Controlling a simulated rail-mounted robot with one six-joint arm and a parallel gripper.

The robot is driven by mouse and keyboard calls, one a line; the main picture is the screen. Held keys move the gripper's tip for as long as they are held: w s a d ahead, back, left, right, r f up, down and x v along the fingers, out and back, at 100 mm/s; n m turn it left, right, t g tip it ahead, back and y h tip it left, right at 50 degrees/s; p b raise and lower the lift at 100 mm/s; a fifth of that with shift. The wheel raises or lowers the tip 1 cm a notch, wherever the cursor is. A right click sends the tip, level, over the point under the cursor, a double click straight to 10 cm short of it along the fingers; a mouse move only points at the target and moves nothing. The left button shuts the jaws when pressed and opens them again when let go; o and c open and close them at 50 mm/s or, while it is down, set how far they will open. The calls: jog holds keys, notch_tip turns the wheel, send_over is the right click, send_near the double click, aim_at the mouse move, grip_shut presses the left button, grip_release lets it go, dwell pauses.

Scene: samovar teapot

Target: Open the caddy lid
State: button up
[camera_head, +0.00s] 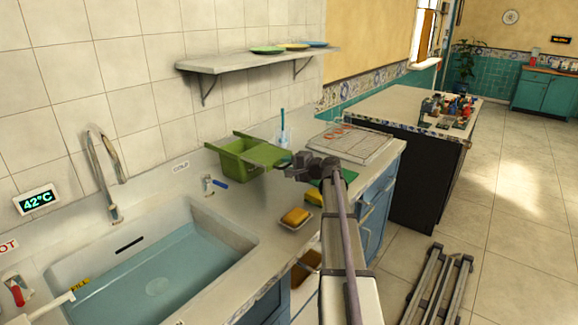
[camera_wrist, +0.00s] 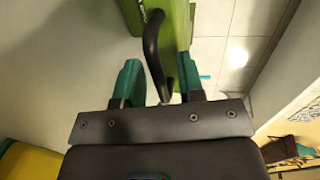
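The green caddy (camera_head: 232,165) stands on the counter beyond the sink, near the tiled wall. A flat green panel, seemingly its lid (camera_head: 264,155), extends on its right side toward my gripper (camera_head: 300,170). In the wrist view, a green part of the caddy (camera_wrist: 177,25) fills the top middle, with a dark curved handle (camera_wrist: 153,50) on it. My gripper (camera_wrist: 158,82) has its two green fingertips apart, one on each side of the handle in the picture. Gaps show between handle and fingers. I cannot tell how deep the handle sits between them.
A yellow sponge (camera_head: 295,216) lies on a small dish in front of the caddy. A wire rack (camera_head: 350,142) is to the right, and a clear cup with a blue brush (camera_head: 283,130) stands behind. The water-filled sink (camera_head: 160,275) is at left. A shelf (camera_head: 250,60) hangs above.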

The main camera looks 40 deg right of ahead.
jog(key=p+v, duration=0.2)
jog(key=v, duration=0.9)
jog(key=shift+w+a, duration=0.1)
jog(key=shift+a, duration=0.05)
jog(key=s+a+f+n+g+p, duration=0.2)
jog(key=a+n+g, duration=0.1)
jog(key=a, duration=0.7)
jog(key=s+a+f+n+g+y+p, duration=0.1)
jog(key=a+n+g, duration=0.2)
jog(key=a, duration=0.7)
jog(key=s+a+f+n+g+p, duration=0.2)
jog(key=a+n+g, duration=0.15)
jog(key=a, duration=0.65)
jog(key=s+a+n+g+h+p, duration=0.1)
jog(key=s+a, duration=0.3)
jog(key=s+a+n+g+h+p, duration=0.1)
jog(key=s+a+n+g+h, duration=0.1)
jog(key=s+a, duration=0.2)
jog(key=s+a+n+g+h+p, duration=0.1)
jog(key=s+a+n+g+h, duration=0.1)
jog(key=s+a, duration=0.2)
jog(key=shift+s+f+g, duration=0.15)
jog(key=shift+s+f, duration=0.05)
jog(key=shift+s, duration=0.4)
jog(key=shift+s+f+g, duration=0.1)
jog(key=shift+s+f, duration=0.1)
jog(key=shift+s, duration=0.4)
jog(key=shift+s+h, duration=0.1)
jog(key=shift+h, duration=0.2)
jog(key=shift+f, duration=0.1)
